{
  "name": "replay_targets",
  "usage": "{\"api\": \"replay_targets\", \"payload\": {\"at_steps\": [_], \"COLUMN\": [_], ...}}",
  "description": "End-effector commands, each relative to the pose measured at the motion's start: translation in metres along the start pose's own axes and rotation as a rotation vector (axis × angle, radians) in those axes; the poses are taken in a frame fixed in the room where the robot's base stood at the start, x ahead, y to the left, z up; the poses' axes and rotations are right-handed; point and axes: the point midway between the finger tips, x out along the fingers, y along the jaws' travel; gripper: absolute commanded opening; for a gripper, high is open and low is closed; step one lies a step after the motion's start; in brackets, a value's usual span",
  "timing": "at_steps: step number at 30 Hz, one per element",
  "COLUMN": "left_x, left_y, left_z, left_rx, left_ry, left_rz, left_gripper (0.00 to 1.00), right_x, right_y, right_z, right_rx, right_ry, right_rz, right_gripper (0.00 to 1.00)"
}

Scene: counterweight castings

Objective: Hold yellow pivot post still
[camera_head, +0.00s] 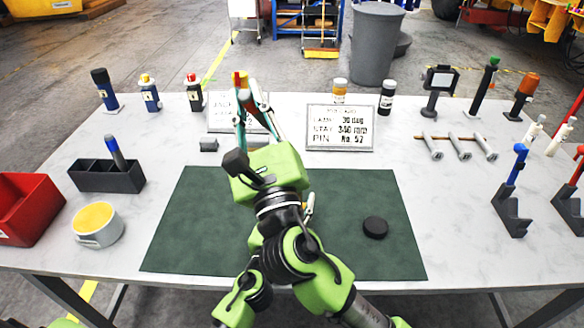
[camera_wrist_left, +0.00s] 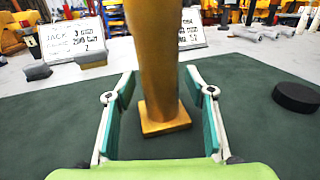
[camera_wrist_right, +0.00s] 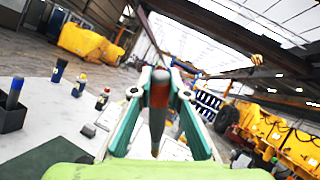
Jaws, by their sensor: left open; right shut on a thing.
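The yellow pivot post (camera_wrist_left: 155,60) stands upright on a square yellow foot on the green mat (camera_head: 180,235). In the left wrist view it rises between the spread fingers of my left gripper (camera_wrist_left: 160,90), with gaps on both sides. Its top is out of that view, and my right arm hides most of that spot in the head view. My right gripper (camera_head: 244,105) is raised above the back of the table, shut on a rod with a reddish band and darker lower part (camera_wrist_right: 158,95).
A black puck (camera_head: 375,227) lies on the mat's right part. Signs (camera_head: 340,128), bottles and small stands line the back. A red bin (camera_head: 28,208), black pen box (camera_head: 105,177) and round yellow-topped tin (camera_head: 98,226) stand left. Forked grey holders (camera_head: 511,213) stand right.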

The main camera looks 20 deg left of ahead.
Motion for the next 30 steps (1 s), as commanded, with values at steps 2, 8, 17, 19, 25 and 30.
{"api": "replay_targets", "payload": {"at_steps": [2, 8, 17, 19, 25, 30], "left_x": [-0.003, -0.032, -0.089, -0.099, -0.116, -0.120], "left_y": [0.000, 0.000, 0.000, 0.001, 0.000, 0.000], "left_z": [-0.001, -0.002, -0.001, -0.002, -0.001, 0.000], "left_rx": [0.000, -0.001, -0.001, 0.003, 0.002, 0.000], "left_ry": [0.001, 0.003, 0.003, 0.004, 0.002, 0.000], "left_rz": [0.000, 0.000, 0.001, 0.000, 0.000, -0.001], "left_gripper": [0.49, 0.49, 0.49, 0.49, 0.49, 0.49], "right_x": [0.000, 0.000, 0.000, 0.000, 0.000, 0.000], "right_y": [0.000, 0.000, 0.000, 0.000, 0.000, 0.000], "right_z": [0.000, 0.000, 0.000, 0.000, 0.000, 0.000], "right_rx": [0.000, 0.000, 0.000, 0.000, 0.000, 0.000], "right_ry": [0.000, 0.000, 0.000, 0.000, 0.000, 0.000], "right_rz": [0.000, 0.000, 0.000, 0.000, 0.000, 0.000], "right_gripper": [0.00, 0.00, 0.00, 0.00, 0.00, 0.00]}}
